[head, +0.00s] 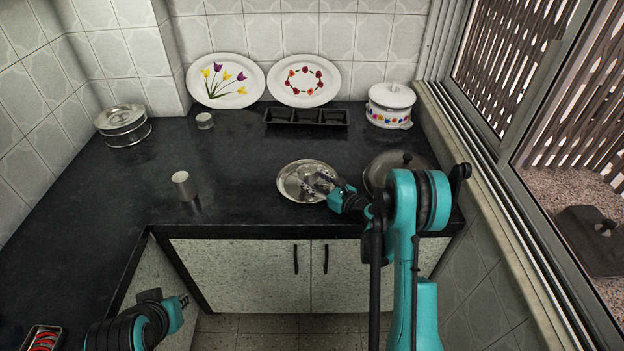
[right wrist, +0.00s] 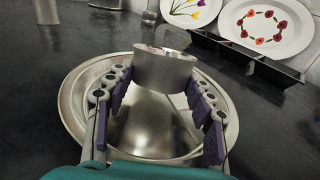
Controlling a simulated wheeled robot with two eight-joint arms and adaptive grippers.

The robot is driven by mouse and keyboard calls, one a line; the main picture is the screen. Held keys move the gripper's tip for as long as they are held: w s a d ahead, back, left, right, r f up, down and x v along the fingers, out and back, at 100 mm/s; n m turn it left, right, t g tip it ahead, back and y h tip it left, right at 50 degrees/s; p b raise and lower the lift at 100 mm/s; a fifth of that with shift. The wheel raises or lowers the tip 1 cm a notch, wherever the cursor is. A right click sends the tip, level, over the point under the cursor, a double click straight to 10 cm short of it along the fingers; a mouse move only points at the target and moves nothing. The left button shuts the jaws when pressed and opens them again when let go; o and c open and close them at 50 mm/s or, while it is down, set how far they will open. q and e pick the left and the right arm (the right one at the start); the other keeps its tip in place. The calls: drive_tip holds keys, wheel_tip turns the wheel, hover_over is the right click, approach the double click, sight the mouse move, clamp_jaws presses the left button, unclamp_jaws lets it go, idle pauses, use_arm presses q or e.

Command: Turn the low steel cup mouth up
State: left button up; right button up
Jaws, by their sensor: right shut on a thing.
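The low steel cup (right wrist: 163,70) is between the purple-padded fingers of my right gripper (right wrist: 163,100) in the right wrist view. It is at or just above a round steel plate (right wrist: 75,92); I cannot tell whether it touches. I cannot clearly tell from its shiny top whether its mouth or base faces up. In the head view my right gripper (head: 326,184) is over the steel plate (head: 290,192), and the cup is hard to make out there. My left gripper (head: 184,301) is low in front of the counter, away from the cup; its finger opening is unclear.
A tall steel tumbler (head: 181,186) stands to the left and a short steel one (head: 204,121) farther back. A steel lid (head: 385,172) lies right of the plate. A black tray (head: 306,117) and white pot (head: 390,105) stand behind.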

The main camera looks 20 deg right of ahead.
sight(313, 174)
drive_tip(key=shift+s+a+f, duration=0.15)
drive_tip(key=shift+a+f, duration=0.05)
drive_tip(key=shift+f, duration=0.2)
drive_tip(key=shift+s+a+f, duration=0.15)
drive_tip(key=shift+f, duration=0.2)
drive_tip(key=o, duration=2)
drive_tip(key=shift+o, duration=0.2)
drive_tip(key=shift+w+d+r+p, duration=0.1)
drive_tip(key=shift+w+r+p, duration=0.1)
drive_tip(key=shift+r+p, duration=0.6)
wheel_tip(313, 174, up, 3)
drive_tip(key=shift+f+p, duration=0.1)
drive_tip(key=shift+p, duration=0.4)
drive_tip(key=shift+w+d+r+p, duration=0.1)
drive_tip(key=shift+d+r+p, duration=0.1)
drive_tip(key=shift+r+p, duration=1.15)
drive_tip(key=shift+r+b, duration=0.4)
drive_tip(key=shift+b, duration=0.05)
